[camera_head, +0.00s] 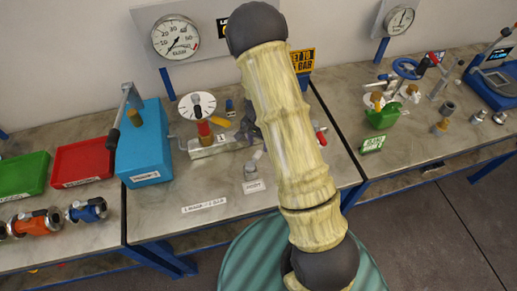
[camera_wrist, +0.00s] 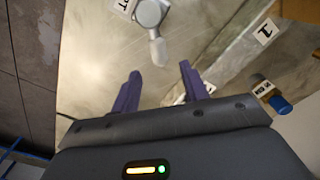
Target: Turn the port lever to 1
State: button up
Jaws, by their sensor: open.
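The port lever (camera_head: 252,162) is a small grey lever on a round body, on the middle table behind a label (camera_head: 254,186). In the wrist view the lever (camera_wrist: 157,45) has a round head at the top and a pale handle pointing down toward my gripper (camera_wrist: 160,70). My gripper is open, with two purple fingers apart. The handle's end appears between the fingertips; I cannot tell the depth or any contact. A plate marked 1 (camera_wrist: 265,31) lies to the right of the lever; a 1 plate (camera_head: 220,138) also shows in the head view.
A metal block with a red and brass fitting (camera_head: 204,132) and a white dial (camera_head: 197,106) stands behind left of the lever. A blue box (camera_head: 144,150) and red bin (camera_head: 84,162) are farther left. A blue-ended part (camera_wrist: 280,104) lies right in the wrist view.

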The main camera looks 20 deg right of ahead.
aim_at(258, 152)
jog(key=shift+f+p, duration=0.5)
jog(key=shift+f, duration=2.1)
jog(key=shift+c, duration=0.3)
grip_shut()
